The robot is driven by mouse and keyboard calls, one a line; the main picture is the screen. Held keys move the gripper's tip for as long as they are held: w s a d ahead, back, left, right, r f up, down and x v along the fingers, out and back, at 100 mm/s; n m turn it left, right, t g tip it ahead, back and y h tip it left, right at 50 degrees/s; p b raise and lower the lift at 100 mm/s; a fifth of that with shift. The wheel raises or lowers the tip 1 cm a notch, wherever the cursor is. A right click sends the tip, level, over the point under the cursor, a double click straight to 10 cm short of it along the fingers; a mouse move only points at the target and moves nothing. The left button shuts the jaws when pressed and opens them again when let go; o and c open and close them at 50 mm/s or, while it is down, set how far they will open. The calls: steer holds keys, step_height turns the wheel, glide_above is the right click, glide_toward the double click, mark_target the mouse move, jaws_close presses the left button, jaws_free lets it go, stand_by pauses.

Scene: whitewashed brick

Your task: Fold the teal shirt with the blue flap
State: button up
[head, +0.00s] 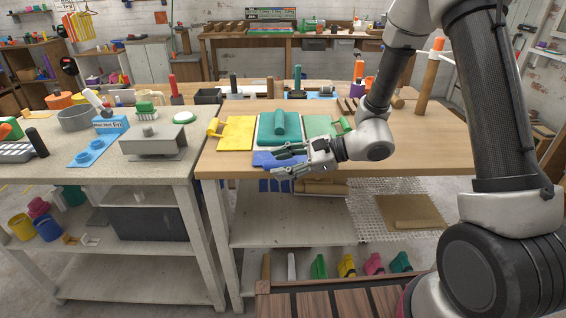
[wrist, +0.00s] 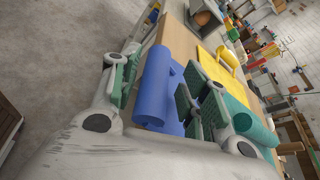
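The blue flap (head: 262,160) is spread at the table's front edge, partly hidden by my gripper (head: 275,162). In the wrist view the blue roll (wrist: 153,82) of that flap lies between the two fingers of my gripper (wrist: 165,55), which stand apart. A gap shows beside the roll; contact with it is not clear.
A bench at the left holds a grey box (head: 152,140) and a blue block (head: 110,124). Several tools stand along the table's back. The table right of the green flap is clear beneath my arm. Shelves lie below the table.

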steer(key=shift+d+r, duration=0.1)
steer(key=shift+d+r, duration=0.15)
steer(key=shift+d, duration=0.15)
steer(key=v, duration=1.1)
